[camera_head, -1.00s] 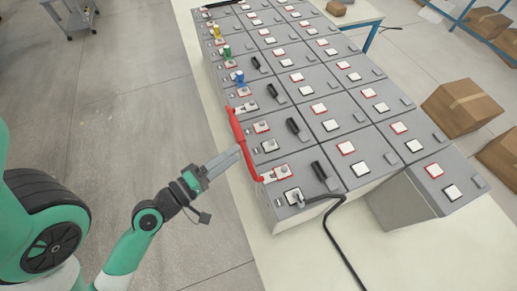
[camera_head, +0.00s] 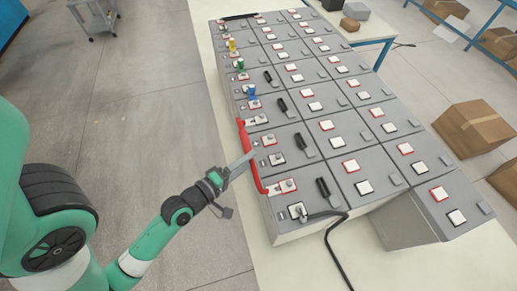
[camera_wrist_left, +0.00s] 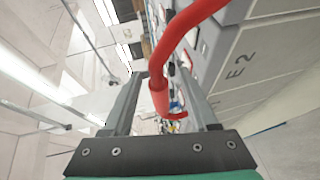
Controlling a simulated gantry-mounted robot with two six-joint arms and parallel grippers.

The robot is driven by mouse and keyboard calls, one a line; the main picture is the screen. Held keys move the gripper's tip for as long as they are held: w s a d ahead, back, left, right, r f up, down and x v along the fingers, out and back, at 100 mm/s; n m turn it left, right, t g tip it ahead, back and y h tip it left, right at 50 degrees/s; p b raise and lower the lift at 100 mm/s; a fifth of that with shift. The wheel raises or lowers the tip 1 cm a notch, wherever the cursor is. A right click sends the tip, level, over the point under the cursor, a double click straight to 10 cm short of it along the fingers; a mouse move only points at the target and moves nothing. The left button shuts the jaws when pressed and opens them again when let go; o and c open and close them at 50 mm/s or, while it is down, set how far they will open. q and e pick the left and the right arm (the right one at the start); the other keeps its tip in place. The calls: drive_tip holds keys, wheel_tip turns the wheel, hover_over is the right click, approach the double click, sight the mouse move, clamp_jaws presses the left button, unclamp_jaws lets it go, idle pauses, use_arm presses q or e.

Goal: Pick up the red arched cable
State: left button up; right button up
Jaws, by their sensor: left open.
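The red arched cable (camera_head: 250,157) runs along the left edge of the battery block in the head view, its ends at terminals on two batteries. In the left wrist view the red cable (camera_wrist_left: 187,35) is large and close, passing between my two fingers. My left gripper (camera_head: 243,161) is open, with its fingertips at the cable's middle. In the left wrist view the left gripper's fingers (camera_wrist_left: 160,95) stand apart on either side of the cable, and I cannot tell whether either touches it. My right gripper is not in view.
Rows of grey batteries (camera_head: 352,127) fill the white table (camera_head: 420,270). A black cable (camera_head: 335,262) runs off the near end. Blue, green and yellow pieces (camera_head: 240,66) stand along the left edge. A cardboard box (camera_head: 472,128) lies right.

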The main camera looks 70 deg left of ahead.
use_arm(q)
drive_tip(key=p+x, duration=0.1)
drive_tip(key=x, duration=0.4)
drive_tip(key=shift+w+a+r, duration=0.1)
drive_tip(key=shift+a, duration=0.05)
drive_tip(key=shift+c, duration=0.2)
clamp_jaws()
idle(1.0)
